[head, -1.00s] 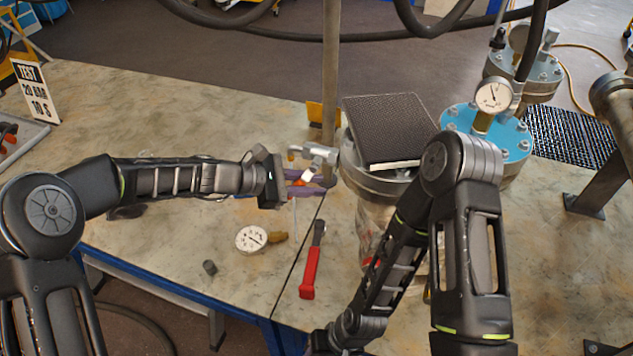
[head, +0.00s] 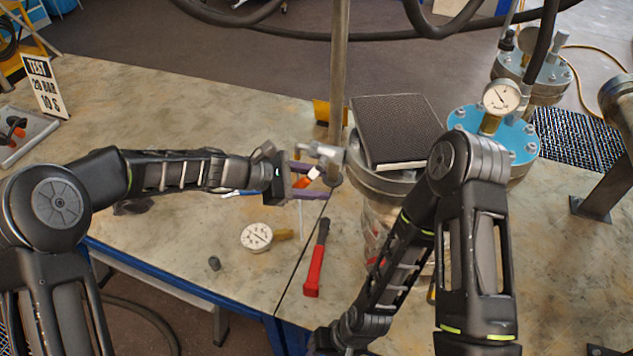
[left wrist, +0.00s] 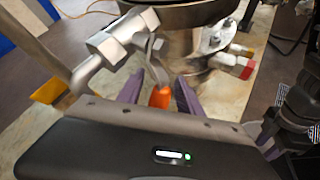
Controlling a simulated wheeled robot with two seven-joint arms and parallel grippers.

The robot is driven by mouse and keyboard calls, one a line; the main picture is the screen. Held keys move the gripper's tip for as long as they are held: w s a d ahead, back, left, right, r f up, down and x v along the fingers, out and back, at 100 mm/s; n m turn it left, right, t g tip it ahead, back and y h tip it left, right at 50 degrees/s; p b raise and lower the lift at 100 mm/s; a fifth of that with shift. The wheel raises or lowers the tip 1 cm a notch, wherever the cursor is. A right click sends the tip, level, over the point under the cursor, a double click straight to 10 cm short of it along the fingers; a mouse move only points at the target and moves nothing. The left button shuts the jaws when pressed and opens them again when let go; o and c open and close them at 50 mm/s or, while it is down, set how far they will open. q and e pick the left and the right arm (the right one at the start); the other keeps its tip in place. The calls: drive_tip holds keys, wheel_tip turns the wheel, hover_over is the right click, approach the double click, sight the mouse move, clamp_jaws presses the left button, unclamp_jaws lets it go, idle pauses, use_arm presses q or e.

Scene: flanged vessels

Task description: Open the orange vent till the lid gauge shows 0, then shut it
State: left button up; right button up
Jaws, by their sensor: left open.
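The orange vent handle (head: 306,178) hangs at the silver valve fitting (head: 322,151) beside the flanged vessel. It also shows in the left wrist view (left wrist: 161,97). My left gripper (head: 318,181) is open, with one purple finger on each side of the orange handle. In the left wrist view, gaps show between the handle and both fingers (left wrist: 160,89). The lid gauge (head: 502,97) stands on the blue lid (head: 467,119) at the right; its small dial is too small to read exactly. My right arm reaches down in front of the vessel, its gripper out of sight.
A dark textured pad (head: 399,130) lies on the near vessel's top. A loose gauge (head: 257,237) and a red-handled tool (head: 315,269) lie on the bench. An upright pole (head: 338,75) stands behind the valve. The bench's left part is mostly clear.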

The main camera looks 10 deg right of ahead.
sight(301, 181)
use_arm(q)
drive_tip(key=shift+b+v, duration=0.75)
drive_tip(key=shift+v, duration=3.15)
